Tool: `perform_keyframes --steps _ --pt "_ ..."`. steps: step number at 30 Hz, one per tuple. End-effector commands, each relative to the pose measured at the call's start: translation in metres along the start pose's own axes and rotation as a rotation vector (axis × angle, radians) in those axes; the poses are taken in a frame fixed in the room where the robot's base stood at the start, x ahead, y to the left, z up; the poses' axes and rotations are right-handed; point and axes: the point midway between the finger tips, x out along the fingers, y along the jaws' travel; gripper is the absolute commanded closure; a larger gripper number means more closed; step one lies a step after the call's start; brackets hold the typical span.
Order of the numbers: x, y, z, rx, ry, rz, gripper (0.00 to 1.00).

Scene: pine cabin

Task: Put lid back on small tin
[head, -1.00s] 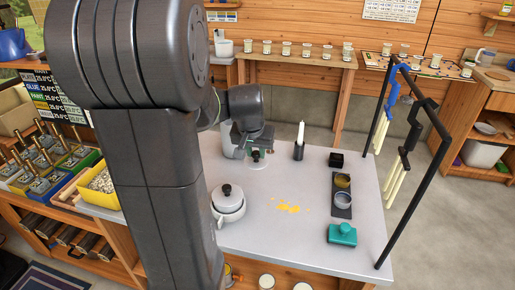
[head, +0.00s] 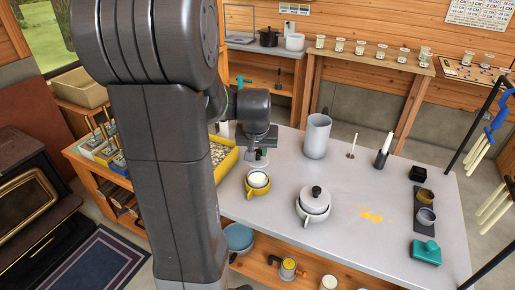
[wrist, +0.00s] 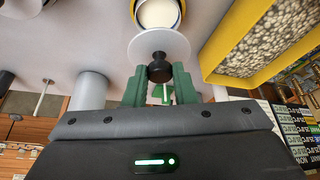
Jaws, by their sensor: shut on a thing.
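My gripper (wrist: 160,88) is shut on the black knob (wrist: 159,68) of a flat, pale round lid (wrist: 175,46). It also shows in the head view (head: 258,156), in the air over the table's left end. A small yellow tin (head: 257,190) with a handle and a pale round inside stands on the table, just in front of and below the gripper in the head view. In the wrist view the yellow tin (wrist: 181,20) is partly cut off by the top edge, and the lid overlaps its near side. The lid is apart from the rim or close to it; I cannot tell the gap.
A white lidded pot (head: 314,204) stands right of the yellow tin, and a grey cylinder (head: 317,135) behind it. A yellow bin of pale pellets (head: 224,158) is close at left.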

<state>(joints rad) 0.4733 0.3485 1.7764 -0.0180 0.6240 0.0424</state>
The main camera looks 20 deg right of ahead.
Motion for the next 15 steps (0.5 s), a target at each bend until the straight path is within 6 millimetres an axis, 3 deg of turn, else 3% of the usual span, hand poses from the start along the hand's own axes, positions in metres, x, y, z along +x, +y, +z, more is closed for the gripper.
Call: perform_keyframes --steps 15 --pt "0.047 0.000 0.019 0.000 0.000 0.000 0.98"
